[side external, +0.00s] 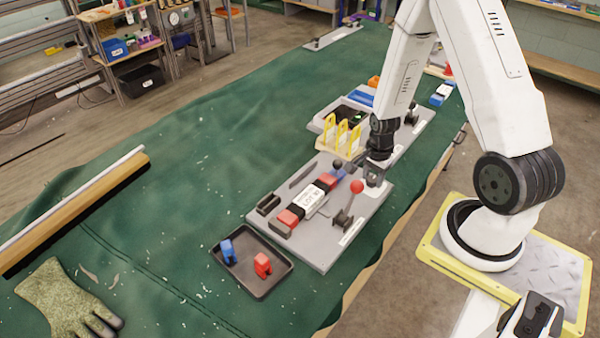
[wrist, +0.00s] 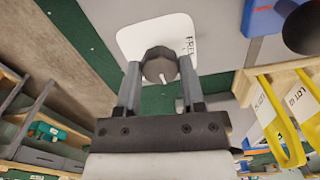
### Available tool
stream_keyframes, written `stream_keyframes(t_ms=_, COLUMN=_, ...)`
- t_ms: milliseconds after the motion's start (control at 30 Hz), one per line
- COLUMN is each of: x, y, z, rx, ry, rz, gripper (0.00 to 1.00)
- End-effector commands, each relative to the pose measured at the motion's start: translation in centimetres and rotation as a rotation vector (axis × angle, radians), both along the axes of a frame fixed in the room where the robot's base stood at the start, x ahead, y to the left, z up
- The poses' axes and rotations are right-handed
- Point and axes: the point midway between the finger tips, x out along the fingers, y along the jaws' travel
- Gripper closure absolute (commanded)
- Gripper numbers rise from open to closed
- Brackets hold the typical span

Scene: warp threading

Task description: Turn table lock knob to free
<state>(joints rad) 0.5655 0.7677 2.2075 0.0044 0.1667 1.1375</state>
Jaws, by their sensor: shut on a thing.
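The lock knob (wrist: 160,62) is a dark faceted knob with a white pointer line, on a white label plate (wrist: 140,33) in the wrist view. The word FREE is printed at the plate's right side. The pointer line points down in that picture, toward my gripper's body, and not at the word. My gripper (wrist: 160,72) is shut on the knob, one finger on each side. In the side external view my gripper (side external: 374,178) is at the back right of a grey fixture plate (side external: 325,250). The knob is hidden there.
A red-ball lever (side external: 356,188) stands close to my gripper. Red and black blocks (side external: 290,218) lie on the fixture. Yellow hooks (side external: 342,135) stand behind; they also show in the wrist view (wrist: 290,150). A dark tray (side external: 250,280) holds blue and red pieces.

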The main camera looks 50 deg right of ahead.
Motion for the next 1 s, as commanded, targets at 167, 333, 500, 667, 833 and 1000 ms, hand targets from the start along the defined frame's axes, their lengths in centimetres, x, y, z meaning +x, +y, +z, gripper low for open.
stream_keyframes(t_ms=167, x=0.02, y=-0.02, z=0.01, rx=-0.001, ry=-0.001, rz=0.067, gripper=1.00)
stream_keyframes(t_ms=333, x=0.02, y=-0.03, z=0.01, rx=-0.001, ry=-0.001, rz=0.074, gripper=1.00)
stream_keyframes(t_ms=500, x=0.01, y=-0.04, z=0.02, rx=-0.001, ry=-0.001, rz=0.073, gripper=0.34)
stream_keyframes(t_ms=667, x=0.02, y=-0.03, z=0.01, rx=-0.001, ry=-0.001, rz=0.072, gripper=0.14)
stream_keyframes(t_ms=833, x=0.01, y=-0.03, z=0.01, rx=-0.001, ry=0.000, rz=0.072, gripper=0.14)
stream_keyframes(t_ms=1000, x=0.01, y=-0.02, z=0.18, rx=-0.001, ry=0.000, rz=0.072, gripper=0.14)
